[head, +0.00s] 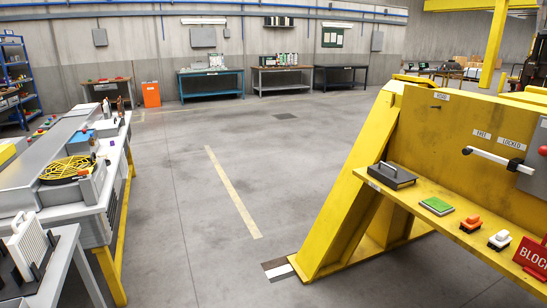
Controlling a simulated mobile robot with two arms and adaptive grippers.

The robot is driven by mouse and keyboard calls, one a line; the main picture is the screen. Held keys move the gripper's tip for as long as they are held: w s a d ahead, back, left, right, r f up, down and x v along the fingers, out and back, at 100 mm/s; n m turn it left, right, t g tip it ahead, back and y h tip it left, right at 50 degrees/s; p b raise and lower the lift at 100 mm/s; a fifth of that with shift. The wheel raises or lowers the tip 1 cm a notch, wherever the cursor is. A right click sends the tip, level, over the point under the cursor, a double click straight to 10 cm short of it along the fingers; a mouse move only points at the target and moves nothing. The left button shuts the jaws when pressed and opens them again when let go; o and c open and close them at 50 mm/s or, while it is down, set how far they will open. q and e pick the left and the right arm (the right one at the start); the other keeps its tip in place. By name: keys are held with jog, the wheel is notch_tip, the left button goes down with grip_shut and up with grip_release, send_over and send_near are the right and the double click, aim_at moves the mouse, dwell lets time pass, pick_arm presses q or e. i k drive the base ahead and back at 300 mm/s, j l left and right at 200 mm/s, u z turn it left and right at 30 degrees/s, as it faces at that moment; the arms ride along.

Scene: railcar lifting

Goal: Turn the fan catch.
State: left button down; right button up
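The fan (66,168) shows at the left as a round yellow grille over a dark opening. It sits on a long grey unit (60,140) on the left bench. Small light-coloured fittings stand at the grille's right edge. The fan catch is too small to tell apart from them at this distance. Neither of my grippers is in view.
Clear concrete floor lies between the left bench (115,205) and a large yellow frame (345,180) at the right. The frame's shelf (405,190) holds a green pad (436,206) and a red sign (532,256). Workbenches (210,82) line the back wall.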

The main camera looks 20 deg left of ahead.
aim_at(84, 173)
jog(key=i+j+u, duration=0.25)
jog(key=i+u, duration=0.25)
jog(key=i+j+u, duration=0.1)
jog(key=i+u, duration=0.9)
jog(key=i+l+u, duration=0.3)
jog(key=u, duration=0.2)
jog(key=i+l, duration=0.05)
